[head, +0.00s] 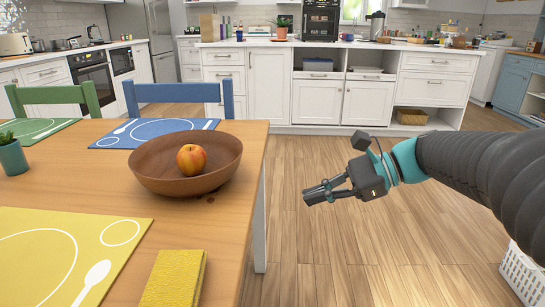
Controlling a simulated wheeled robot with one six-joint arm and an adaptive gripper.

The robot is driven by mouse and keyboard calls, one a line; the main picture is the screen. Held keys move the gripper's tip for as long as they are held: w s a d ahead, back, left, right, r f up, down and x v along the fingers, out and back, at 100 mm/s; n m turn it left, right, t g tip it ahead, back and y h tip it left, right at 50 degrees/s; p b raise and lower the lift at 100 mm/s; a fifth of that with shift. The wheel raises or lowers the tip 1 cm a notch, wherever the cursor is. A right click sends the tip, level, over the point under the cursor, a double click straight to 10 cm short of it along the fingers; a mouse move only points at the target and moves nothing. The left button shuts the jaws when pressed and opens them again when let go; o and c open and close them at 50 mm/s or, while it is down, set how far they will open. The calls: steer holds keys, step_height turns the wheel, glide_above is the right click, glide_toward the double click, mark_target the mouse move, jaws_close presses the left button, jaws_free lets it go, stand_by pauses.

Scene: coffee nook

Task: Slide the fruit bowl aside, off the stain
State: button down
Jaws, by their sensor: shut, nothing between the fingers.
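The brown fruit bowl (150,174) stands upright near the right edge of the wooden table, with one red-yellow apple (191,159) in it. Small dark stain spots (206,197) show on the table at the bowl's front right rim; any more of the stain under the bowl is hidden. My gripper (307,196) is to the right of the bowl, past the table edge and over the floor. It is shut and empty, its fingers pointing left toward the bowl with a clear gap between them.
A yellow book or cloth (174,280) lies on the table in front of the bowl. A yellow placemat (60,258) is at front left, a blue placemat (110,140) behind the bowl. A small potted plant (11,155) stands at far left. Bare table lies left of the bowl.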

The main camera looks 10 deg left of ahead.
steer(key=w+r+m+g+y, duration=0.1)
steer(key=w+r+m+y, duration=0.3)
steer(key=w, duration=0.5)
steer(key=shift+n+y, duration=0.3)
steer(key=shift+y, duration=0.3)
steer(key=a, duration=0.4)
steer(key=s+a+b, duration=0.1)
steer(key=a, duration=0.4)
steer(key=s+a, duration=0.1)
steer(key=a, duration=0.3)
steer(key=shift+a+b, duration=0.3)
steer(key=shift+a, duration=0.05)
